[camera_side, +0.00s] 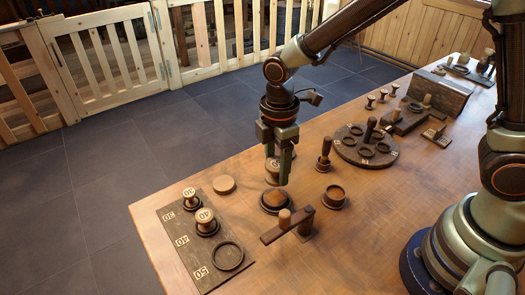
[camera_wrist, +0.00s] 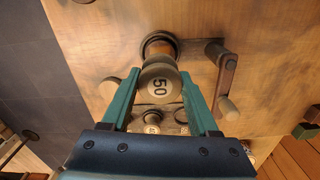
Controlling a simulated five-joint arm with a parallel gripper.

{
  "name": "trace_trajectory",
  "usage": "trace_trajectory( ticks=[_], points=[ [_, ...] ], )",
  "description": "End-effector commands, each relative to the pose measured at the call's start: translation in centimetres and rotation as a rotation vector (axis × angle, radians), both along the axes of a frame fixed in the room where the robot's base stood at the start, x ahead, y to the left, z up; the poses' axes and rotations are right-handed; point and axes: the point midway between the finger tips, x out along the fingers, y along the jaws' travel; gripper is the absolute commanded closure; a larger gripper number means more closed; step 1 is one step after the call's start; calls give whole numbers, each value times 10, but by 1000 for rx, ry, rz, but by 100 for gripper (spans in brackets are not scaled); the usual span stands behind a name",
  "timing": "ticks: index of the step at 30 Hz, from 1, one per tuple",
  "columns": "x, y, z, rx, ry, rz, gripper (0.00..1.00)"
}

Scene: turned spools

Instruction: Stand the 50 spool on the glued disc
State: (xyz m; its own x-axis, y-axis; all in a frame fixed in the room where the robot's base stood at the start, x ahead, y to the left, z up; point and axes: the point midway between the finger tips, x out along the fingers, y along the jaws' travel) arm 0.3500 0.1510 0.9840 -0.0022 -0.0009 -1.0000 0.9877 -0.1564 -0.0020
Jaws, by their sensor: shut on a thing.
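My gripper (camera_side: 278,178) is shut on the 50 spool (camera_wrist: 160,82), which is upright between the fingers with its numbered face up. In the side view the spool (camera_side: 271,171) is partly hidden by a finger and hangs above the table. A pale flat disc (camera_side: 223,184) lies bare on the table near the far edge, left of my gripper. It also shows left of the fingers in the wrist view (camera_wrist: 108,88). I cannot see any glue. A dark round holder with a brown top (camera_side: 275,201) stands below my gripper.
A dark board (camera_side: 190,247) at front left carries the 30 spool (camera_side: 190,197), the 40 spool (camera_side: 206,218) and an empty ring (camera_side: 228,256). A crank (camera_side: 287,227) and a round cup (camera_side: 334,196) stand nearby. A round rack (camera_side: 366,146) is further right.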

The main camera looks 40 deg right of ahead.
Motion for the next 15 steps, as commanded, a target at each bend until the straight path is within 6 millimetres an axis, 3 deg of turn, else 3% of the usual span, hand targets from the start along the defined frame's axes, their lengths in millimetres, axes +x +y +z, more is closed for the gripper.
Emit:
trace_trajectory(
  ticks=[15],
  points=[
    [0,0,-41,-1,1,0,92]
  ],
)
